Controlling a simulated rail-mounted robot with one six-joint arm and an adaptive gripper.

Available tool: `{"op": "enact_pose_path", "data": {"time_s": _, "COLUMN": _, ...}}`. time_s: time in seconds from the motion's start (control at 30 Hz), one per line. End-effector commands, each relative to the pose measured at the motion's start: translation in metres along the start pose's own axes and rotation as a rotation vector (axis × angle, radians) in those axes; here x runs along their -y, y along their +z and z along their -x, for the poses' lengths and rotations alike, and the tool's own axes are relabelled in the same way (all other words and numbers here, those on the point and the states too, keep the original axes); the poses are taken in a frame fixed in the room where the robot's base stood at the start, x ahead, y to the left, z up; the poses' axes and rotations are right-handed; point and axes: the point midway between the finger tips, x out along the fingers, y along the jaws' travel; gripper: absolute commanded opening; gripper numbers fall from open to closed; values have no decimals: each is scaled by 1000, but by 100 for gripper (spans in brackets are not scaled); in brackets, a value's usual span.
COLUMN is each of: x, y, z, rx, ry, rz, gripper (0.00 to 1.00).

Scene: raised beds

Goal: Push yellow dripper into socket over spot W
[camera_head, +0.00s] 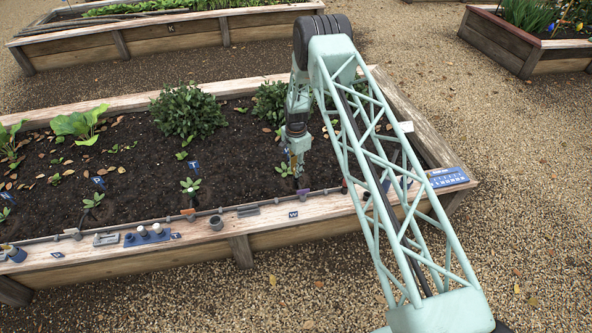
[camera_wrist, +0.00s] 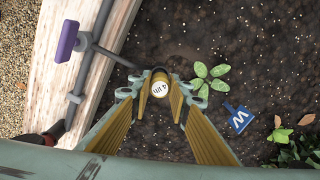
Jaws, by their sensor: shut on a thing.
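My gripper (camera_wrist: 160,92) is shut on the yellow dripper (camera_wrist: 160,88), a small round piece with a pale, printed top. In the head view my gripper (camera_head: 297,172) points down over the soil near the bed's front rim. A grey stub pipe (camera_wrist: 112,56) runs out from the rim pipe and ends beside the fingertips. The socket at its end is mostly hidden by the fingers and dripper, so I cannot tell whether the dripper is seated. A blue W tag (camera_wrist: 238,118) stands in the soil right of a small seedling (camera_wrist: 207,78). Another W label (camera_head: 293,214) is on the rim.
The grey supply pipe (camera_head: 150,227) runs along the front rim. A purple tag (camera_wrist: 67,41) stands by it. Leafy bushes (camera_head: 187,110) grow behind. Bare soil surrounds the seedling.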

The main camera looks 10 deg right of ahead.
Motion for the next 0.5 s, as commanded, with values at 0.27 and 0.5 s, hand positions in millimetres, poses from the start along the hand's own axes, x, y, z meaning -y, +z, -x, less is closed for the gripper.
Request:
{"op": "enact_pose_path", "data": {"time_s": 0.27, "x": 0, "y": 0, "z": -5, "rx": 0, "ry": 0, "rz": 0, "gripper": 10}}
{"op": "enact_pose_path", "data": {"time_s": 0.5, "x": 0, "y": 0, "z": -8, "rx": 0, "ry": 0, "rz": 0, "gripper": 10}}
